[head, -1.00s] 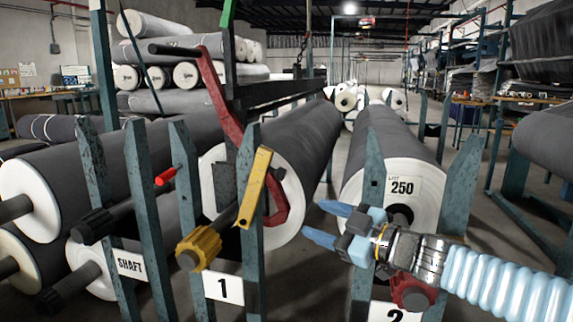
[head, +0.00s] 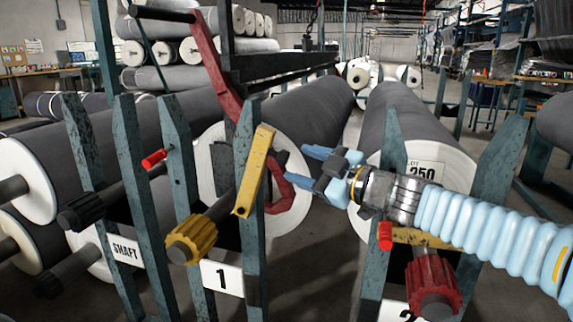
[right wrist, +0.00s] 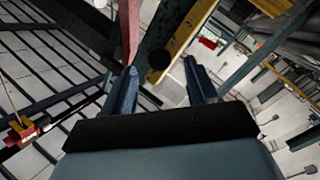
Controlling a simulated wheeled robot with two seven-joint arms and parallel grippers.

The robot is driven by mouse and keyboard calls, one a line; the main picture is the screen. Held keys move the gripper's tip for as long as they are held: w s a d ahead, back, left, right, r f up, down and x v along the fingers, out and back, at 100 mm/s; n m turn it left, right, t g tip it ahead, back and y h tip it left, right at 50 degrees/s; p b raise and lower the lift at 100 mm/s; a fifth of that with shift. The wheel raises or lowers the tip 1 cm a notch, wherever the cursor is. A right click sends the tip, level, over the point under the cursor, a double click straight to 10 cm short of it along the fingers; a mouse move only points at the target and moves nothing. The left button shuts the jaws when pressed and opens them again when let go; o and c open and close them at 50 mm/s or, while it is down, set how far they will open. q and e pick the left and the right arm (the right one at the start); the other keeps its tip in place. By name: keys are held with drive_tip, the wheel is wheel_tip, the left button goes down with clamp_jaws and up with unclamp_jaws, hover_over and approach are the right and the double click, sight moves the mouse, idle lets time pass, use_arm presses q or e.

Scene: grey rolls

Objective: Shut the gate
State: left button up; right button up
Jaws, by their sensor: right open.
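The gate at stand 1 appears to be the yellow bar (head: 254,172), tilted steeply up beside the right post, above a yellow knob (head: 191,240) on a shaft. It also shows in the right wrist view (right wrist: 188,32), beyond the fingertips. My right gripper (head: 296,163) is open and empty, just right of the yellow bar and near the red hooked crank (head: 284,200). In the right wrist view my right gripper (right wrist: 160,66) has both fingers apart, with a dark round part showing between them. I cannot tell whether it touches anything. My left gripper is not in view.
Stand 2 has a yellow bar (head: 425,239) lying across its posts, with a red end and red knob (head: 433,285) below. Grey rolls (head: 300,105) lie behind the blue-green posts. A red arm (head: 216,70) slants down from the dark frame.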

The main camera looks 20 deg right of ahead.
sight(287, 160)
drive_tip(key=x, duration=0.5)
drive_tip(key=shift+b, duration=0.35)
drive_tip(key=shift+c, duration=0.2)
clamp_jaws()
drive_tip(key=shift+r, duration=0.1)
